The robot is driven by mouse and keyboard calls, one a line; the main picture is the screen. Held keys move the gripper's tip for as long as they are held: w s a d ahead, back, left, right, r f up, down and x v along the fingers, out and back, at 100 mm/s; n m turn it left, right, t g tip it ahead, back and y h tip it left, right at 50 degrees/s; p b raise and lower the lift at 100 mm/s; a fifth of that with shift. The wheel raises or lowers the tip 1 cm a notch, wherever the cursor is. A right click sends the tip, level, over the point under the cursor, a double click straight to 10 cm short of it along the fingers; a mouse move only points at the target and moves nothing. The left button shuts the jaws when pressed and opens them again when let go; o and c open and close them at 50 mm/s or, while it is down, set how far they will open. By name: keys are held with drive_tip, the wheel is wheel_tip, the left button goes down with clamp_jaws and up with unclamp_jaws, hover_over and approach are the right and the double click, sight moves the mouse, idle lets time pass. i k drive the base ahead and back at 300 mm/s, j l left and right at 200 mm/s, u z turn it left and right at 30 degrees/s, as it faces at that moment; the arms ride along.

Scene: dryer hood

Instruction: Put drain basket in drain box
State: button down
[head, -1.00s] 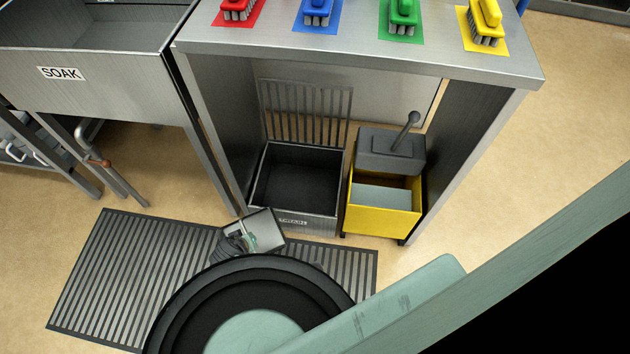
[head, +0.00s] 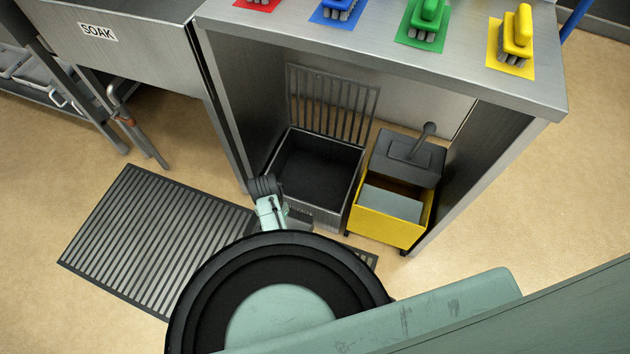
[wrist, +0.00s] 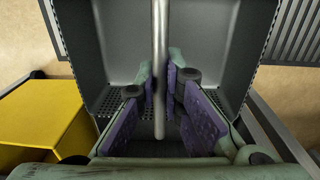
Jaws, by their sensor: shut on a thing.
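The drain basket (wrist: 215,50) fills much of the wrist view, a dark grey tray with perforated parts and a round metal handle bar (wrist: 160,50) across it. My gripper (wrist: 160,95) has its purple pads closed on this bar. In the head view my gripper (head: 268,200) is at the front left of the drain box, and my arm hides most of the basket. The drain box (head: 318,165) is an open dark metal box on the floor under the steel table. Its interior looks empty. I cannot tell how high the basket hangs.
A yellow mop bucket (head: 385,230) with a grey wringer (head: 408,158) stands right of the box. A slotted rack (head: 330,100) stands behind the box. The steel table (head: 400,50) overhangs both. A floor grate (head: 150,240) lies in front left.

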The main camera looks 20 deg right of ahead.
sight(311, 191)
drive_tip(key=i+l, duration=0.75)
drive_tip(key=l, duration=0.1)
